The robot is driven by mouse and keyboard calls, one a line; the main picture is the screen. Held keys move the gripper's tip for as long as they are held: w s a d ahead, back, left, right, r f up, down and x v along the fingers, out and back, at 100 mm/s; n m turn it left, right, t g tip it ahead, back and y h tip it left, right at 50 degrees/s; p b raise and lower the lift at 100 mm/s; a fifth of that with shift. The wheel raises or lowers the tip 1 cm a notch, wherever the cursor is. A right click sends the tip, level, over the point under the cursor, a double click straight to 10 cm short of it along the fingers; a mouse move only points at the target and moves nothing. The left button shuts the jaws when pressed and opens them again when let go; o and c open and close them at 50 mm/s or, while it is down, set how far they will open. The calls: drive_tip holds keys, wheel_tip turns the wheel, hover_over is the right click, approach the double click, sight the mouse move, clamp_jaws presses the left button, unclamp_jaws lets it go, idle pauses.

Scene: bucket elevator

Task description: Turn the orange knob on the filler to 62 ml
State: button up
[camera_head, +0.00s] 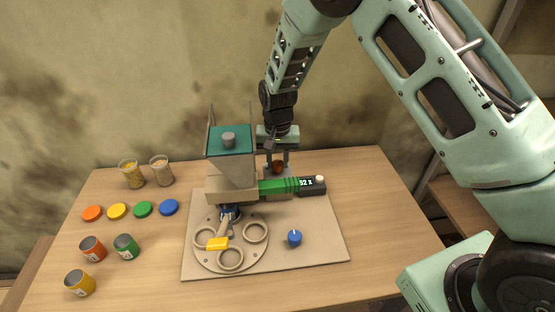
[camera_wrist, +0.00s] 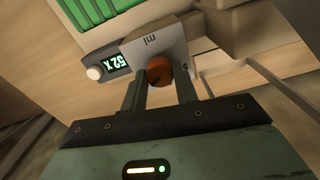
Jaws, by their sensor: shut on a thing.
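The filler (camera_head: 232,165) stands on a beige board, with a teal-topped hopper and a green ribbed section. Its orange knob (camera_head: 278,167) is at the back of the filler, between the fingers of my gripper (camera_head: 277,161). In the wrist view, the orange knob (camera_wrist: 159,71) sits in front of a pale plate marked "ml", and my gripper (camera_wrist: 163,80) is shut on it from both sides. The dark display (camera_head: 306,183) appears to show 52; it also shows in the wrist view (camera_wrist: 117,62). The knob's exact pointer position cannot be told.
A white button (camera_head: 319,178) is at the display's end. A blue knob (camera_head: 294,238) and a round plate with rings (camera_head: 230,259) are on the board. Colored lids (camera_head: 143,209), cans (camera_head: 92,249) and two filled jars (camera_head: 132,173) stand at left. The table's right side is clear.

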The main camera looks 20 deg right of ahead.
sight(278, 163)
idle(0.4)
drive_tip(key=o, duration=1)
drive_tip(key=shift+r, duration=0.15)
wheel_tip(278, 163, up, 17)
drive_tip(key=b, duration=0.2)
drive_tip(key=shift+r+b, duration=0.1)
drive_tip(key=shift+b, duration=0.2)
